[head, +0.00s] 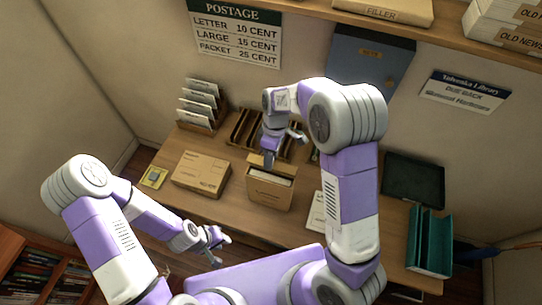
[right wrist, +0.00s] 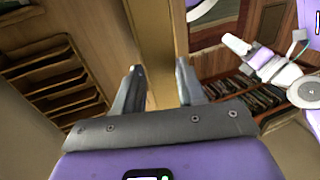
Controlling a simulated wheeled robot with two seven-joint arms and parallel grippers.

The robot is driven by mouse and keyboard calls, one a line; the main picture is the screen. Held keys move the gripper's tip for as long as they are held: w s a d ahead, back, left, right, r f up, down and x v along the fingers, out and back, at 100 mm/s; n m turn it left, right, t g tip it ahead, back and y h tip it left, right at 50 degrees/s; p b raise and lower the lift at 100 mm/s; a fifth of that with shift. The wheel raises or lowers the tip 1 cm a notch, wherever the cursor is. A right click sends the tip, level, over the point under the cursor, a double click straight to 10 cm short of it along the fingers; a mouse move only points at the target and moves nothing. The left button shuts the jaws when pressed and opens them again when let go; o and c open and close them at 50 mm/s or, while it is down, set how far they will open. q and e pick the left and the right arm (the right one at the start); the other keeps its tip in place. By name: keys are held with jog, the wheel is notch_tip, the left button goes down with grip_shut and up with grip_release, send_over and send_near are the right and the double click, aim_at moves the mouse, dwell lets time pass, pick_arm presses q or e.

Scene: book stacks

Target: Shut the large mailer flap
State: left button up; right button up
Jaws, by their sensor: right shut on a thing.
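The large mailer (head: 270,196) is a brown cardboard box standing on the desk, with a pale edge showing in its open top. Its flap (head: 256,160) stands up at the back, partly hidden by my right gripper. My right gripper (head: 269,157) comes down from above and is shut on the flap. In the right wrist view the tan cardboard (right wrist: 157,60) runs between the two fingers (right wrist: 160,85). My left gripper (head: 220,238) is empty, with its fingers apart, in front of the desk and left of the mailer.
A flat brown parcel (head: 201,175) lies left of the mailer. A wooden sorter (head: 243,130) and envelope rack (head: 201,108) stand behind. A dark tray (head: 412,180) and teal holder (head: 429,243) are at the right. A shelf (head: 420,22) overhangs the back.

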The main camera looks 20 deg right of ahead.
aim_at(266, 183)
jog(key=shift+s+a+f+t+h+b, duration=0.15)
jog(key=shift+s+a+t+h+b, duration=0.65)
jog(key=shift+t+b, duration=0.5)
jog(key=s+a+f+t+h+b, duration=0.1)
jog(key=f+t+h+b, duration=0.1)
jog(key=b, duration=0.8)
jog(key=s+a+f+t+h+b, duration=0.1)
jog(key=s+f+t+h+b, duration=0.1)
jog(key=t+b, duration=0.4)
jog(key=s+a+f+t+h+b, duration=0.1)
jog(key=f+t+h+b, duration=0.3)
jog(key=b, duration=1.1)
jog(key=shift+s+t+h, duration=0.3)
jog(key=shift+s, duration=0.3)
jog(key=shift+f+t+h+b, duration=0.2)
jog(key=shift+t+h+b, duration=0.3)
jog(key=shift+b, duration=0.6)
jog(key=o, duration=1)
jog(key=shift+r, duration=0.1)
